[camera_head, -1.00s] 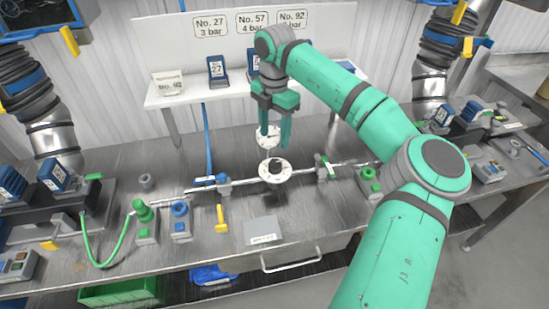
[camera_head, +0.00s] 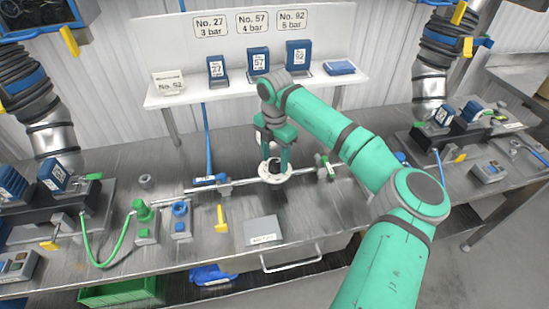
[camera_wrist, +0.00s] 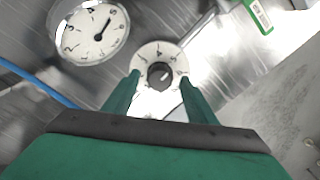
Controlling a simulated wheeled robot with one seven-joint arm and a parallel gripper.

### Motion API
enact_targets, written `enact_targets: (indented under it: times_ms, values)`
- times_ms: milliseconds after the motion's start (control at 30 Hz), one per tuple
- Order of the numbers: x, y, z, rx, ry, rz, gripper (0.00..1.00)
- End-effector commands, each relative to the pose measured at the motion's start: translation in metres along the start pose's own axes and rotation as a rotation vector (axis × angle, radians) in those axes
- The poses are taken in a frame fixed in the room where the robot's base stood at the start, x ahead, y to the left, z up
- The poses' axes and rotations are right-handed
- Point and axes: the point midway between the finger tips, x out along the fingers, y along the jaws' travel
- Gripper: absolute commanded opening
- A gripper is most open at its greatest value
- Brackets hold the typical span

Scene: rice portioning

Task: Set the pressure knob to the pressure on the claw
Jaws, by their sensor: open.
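The pressure knob is a dark round knob (camera_wrist: 159,75) with a white pointer line, set in a white numbered dial (camera_wrist: 146,55). The pointer slants up and right, towards the higher numbers; its exact setting is too small to read. My gripper (camera_wrist: 160,78) is open, with one finger on each side of the knob, over the dial. Whether the fingers touch the knob is unclear. In the head view my gripper (camera_head: 275,164) is down at the white dial (camera_head: 275,177), and its fingers hide the knob. Wall signs (camera_head: 252,22) pair No. 27 with 3 bar and No. 57 with 4 bar.
A round gauge (camera_wrist: 92,33) with a dark needle lies left of the knob. Blue blocks marked 27 (camera_head: 217,70), 57 (camera_head: 258,64) and 92 (camera_head: 297,58) stand on the shelf, beside a number card (camera_head: 170,84). A pipe (camera_head: 325,172) runs along the bench.

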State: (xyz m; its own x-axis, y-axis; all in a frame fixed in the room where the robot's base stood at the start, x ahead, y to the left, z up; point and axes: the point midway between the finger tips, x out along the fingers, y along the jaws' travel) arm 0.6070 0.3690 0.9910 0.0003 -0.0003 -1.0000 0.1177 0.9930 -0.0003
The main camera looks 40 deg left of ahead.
Motion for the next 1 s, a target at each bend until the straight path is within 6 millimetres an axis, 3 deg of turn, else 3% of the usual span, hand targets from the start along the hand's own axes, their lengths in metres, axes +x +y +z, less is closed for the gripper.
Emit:
enact_targets:
  times_ms: [167,333,667,1000]
  values:
    - [-0.0002,0.0,0.0,0.0,0.0,0.0,0.49]
    - [-0.0004,0.0,0.0,0.0,0.0,0.0,0.1]
    - [-0.0009,-0.0001,0.0001,-0.032,0.0,0.0,0.11]
    - [-0.0019,-0.0005,0.0006,-0.243,-0.002,-0.001,0.11]
